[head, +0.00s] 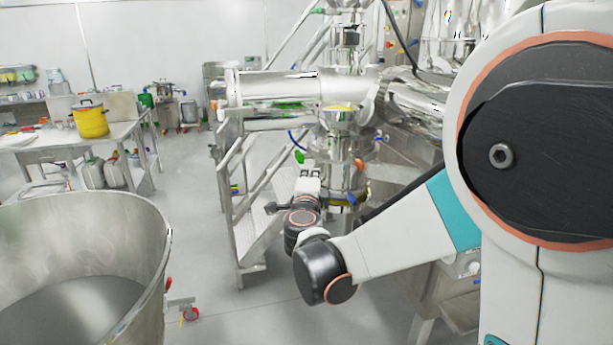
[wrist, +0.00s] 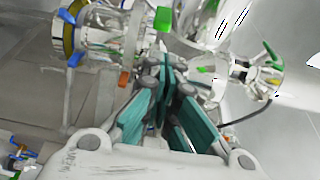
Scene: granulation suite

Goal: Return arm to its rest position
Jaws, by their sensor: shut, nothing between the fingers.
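My arm reaches forward from the right side of the head view, bent at the elbow. My gripper (head: 308,172) is at its far end, pointing away in front of the steel processing machine (head: 342,150). In the wrist view my gripper (wrist: 170,72) shows its teal-sided fingers drawn together, with nothing seen held between them. Steel pipework (wrist: 185,45) with a green handle lies beyond the fingertips. I cannot tell the exact gap between the gripper and the machine. My upper arm hides part of the right side.
A large open steel vessel (head: 150,285) stands close at the front left. Metal steps with railings (head: 250,215) stand just left of my gripper. A table (head: 65,137) bears a yellow pot (head: 90,119) at the left. Grey floor (head: 188,180) is clear between them.

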